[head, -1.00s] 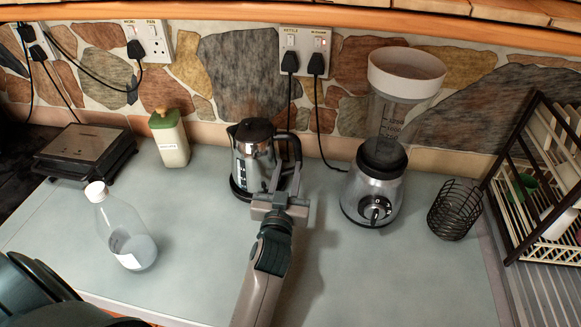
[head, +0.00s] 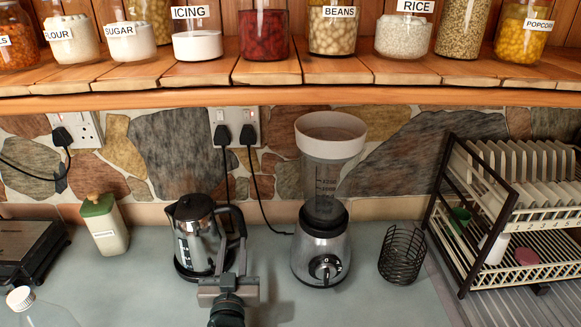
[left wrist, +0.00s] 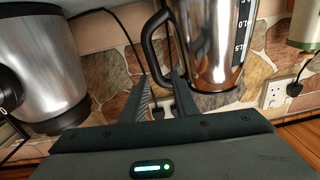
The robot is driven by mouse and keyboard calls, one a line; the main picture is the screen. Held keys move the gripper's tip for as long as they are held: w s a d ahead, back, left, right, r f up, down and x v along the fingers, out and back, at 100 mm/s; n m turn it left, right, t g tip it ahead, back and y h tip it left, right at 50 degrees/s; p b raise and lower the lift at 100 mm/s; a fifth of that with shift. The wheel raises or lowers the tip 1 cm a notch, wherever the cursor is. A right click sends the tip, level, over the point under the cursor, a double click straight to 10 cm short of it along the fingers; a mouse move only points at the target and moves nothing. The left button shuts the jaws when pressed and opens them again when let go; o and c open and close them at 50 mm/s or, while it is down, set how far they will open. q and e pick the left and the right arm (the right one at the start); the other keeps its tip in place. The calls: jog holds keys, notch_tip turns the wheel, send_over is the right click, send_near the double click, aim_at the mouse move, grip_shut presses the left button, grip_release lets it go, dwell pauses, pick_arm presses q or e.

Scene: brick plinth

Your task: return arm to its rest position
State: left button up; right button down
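My left gripper (head: 231,257) is in front of and just right of the steel and black kettle (head: 194,238), at its handle side. Its two fingers stand apart, so it is open. In the left wrist view the fingers (left wrist: 161,76) show a gap between them, close to the black kettle handle (left wrist: 149,52). I cannot tell whether they touch the handle. The kettle stands upright on the counter. My right gripper is not in view.
The blender (head: 322,245) stands right of the gripper, with a wire basket (head: 402,256) and dish rack (head: 510,220) beyond. A green-lidded canister (head: 104,226) and a bottle (head: 40,308) are at left. A jar-lined wooden shelf (head: 290,95) overhangs the back. Pale counter (head: 140,285) is free at left front.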

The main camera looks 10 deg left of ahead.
aim_at(240, 224)
pick_arm(q)
jog(key=shift+n, duration=0.4)
jog(key=shift+w+f+b, duration=0.1)
jog(key=shift+w+b, duration=0.25)
jog(key=shift+w, duration=2.35)
jog(key=shift+a, duration=0.1)
